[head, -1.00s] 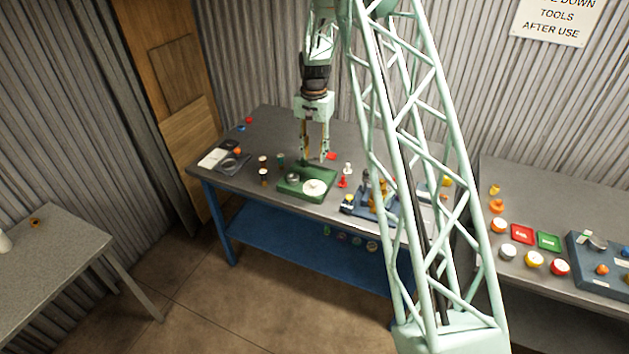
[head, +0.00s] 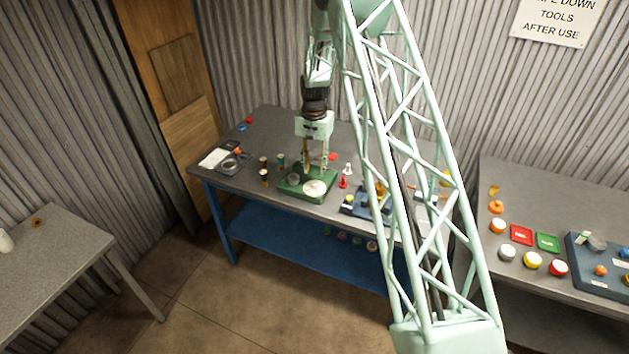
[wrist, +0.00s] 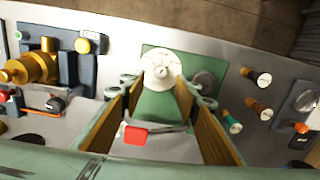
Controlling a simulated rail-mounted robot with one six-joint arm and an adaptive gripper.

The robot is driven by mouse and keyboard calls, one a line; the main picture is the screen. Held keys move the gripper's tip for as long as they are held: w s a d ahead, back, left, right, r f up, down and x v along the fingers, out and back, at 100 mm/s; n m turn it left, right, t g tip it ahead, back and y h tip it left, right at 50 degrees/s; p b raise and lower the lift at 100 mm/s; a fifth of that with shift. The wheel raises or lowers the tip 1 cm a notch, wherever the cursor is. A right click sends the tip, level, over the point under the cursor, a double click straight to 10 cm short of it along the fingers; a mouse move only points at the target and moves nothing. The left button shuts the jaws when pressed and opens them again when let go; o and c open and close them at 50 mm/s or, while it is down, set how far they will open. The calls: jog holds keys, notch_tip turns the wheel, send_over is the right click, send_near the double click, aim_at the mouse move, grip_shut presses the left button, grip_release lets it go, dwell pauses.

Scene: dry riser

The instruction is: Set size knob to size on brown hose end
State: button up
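The green device (head: 292,195) stands on the grey workbench. It carries a round white dial (head: 314,188) with a small central knob (wrist: 161,71), and a grey disc (head: 293,179) beside it. My gripper (head: 315,170) points down just above the back of this device. In the wrist view its two fingers (wrist: 158,92) are apart, with nothing held, and the white dial lies just beyond and between the tips. Size markings are too small to read.
A red tag (wrist: 137,135) lies on the bench behind the device. A blue fixture with brass fittings (wrist: 38,68) stands on the other side. A grey ring-shaped item (head: 231,163) is at the bench's left end. A right-hand bench holds several coloured caps (head: 534,259).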

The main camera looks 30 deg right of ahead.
aim_at(315, 182)
jog(key=shift+f+p, duration=0.5)
jog(key=shift+f, duration=3)
jog(key=c, duration=0.8)
jog(key=shift+c, duration=0.2)
jog(key=shift+n+b, duration=0.3)
jog(key=shift+b, duration=0.2)
jog(key=shift+f+n+b, duration=0.1)
jog(key=shift+n+b, duration=0.4)
jog(key=shift+b, duration=0.05)
jog(key=shift+n+b, duration=1.25)
jog(key=shift+n, duration=0.25)
